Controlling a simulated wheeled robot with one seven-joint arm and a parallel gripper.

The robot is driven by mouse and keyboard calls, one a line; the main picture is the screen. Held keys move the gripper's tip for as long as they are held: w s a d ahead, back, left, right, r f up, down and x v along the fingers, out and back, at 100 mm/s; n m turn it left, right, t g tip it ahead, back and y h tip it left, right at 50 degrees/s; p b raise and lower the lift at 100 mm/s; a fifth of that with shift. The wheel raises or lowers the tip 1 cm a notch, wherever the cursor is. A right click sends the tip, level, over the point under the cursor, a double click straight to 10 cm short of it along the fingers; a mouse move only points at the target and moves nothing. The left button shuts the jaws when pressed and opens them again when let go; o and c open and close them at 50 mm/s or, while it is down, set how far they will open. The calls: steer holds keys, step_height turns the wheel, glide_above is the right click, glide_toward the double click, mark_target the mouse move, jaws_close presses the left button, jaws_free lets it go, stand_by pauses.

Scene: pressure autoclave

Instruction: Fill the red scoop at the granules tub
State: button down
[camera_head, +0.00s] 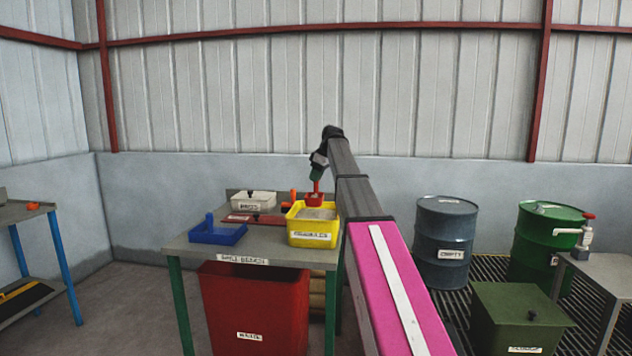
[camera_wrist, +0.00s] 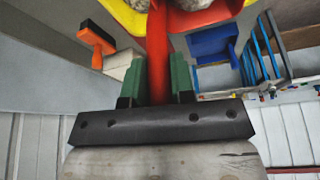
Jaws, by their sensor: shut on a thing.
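The red scoop (camera_head: 314,198) is upright over the yellow granules tub (camera_head: 313,240) in the head view. My gripper (camera_head: 317,174) is shut on the scoop's handle, above the tub. In the wrist view the green fingers of my gripper (camera_wrist: 157,80) clasp the red handle (camera_wrist: 157,55) from both sides. The tub is full of pale granules (camera_head: 320,213), and part of its yellow rim (camera_wrist: 110,14) shows at the top of the wrist view. Pale grains (camera_wrist: 207,4) show at the wrist view's top edge. I cannot tell whether the scoop touches the granules or how full it is.
On the bench (camera_head: 190,249), a blue scoop-like tray (camera_head: 218,235) lies left of the tub. A white lidded box (camera_head: 253,201), a red flat item (camera_head: 250,219) and an orange-handled tool (camera_head: 292,198) stand close behind. A red waste bin (camera_head: 254,310) is below. Drums (camera_head: 445,243) stand right.

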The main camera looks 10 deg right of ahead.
steer(key=shift+w+d+r, duration=0.1)
steer(key=shift+w+r, duration=0.1)
steer(key=shift+r, duration=0.55)
steer(key=shift+w+d+r, duration=0.1)
steer(key=shift+w+r, duration=0.15)
steer(key=shift+r, duration=0.5)
steer(key=shift+w+r, duration=0.2)
steer(key=shift+r, duration=0.55)
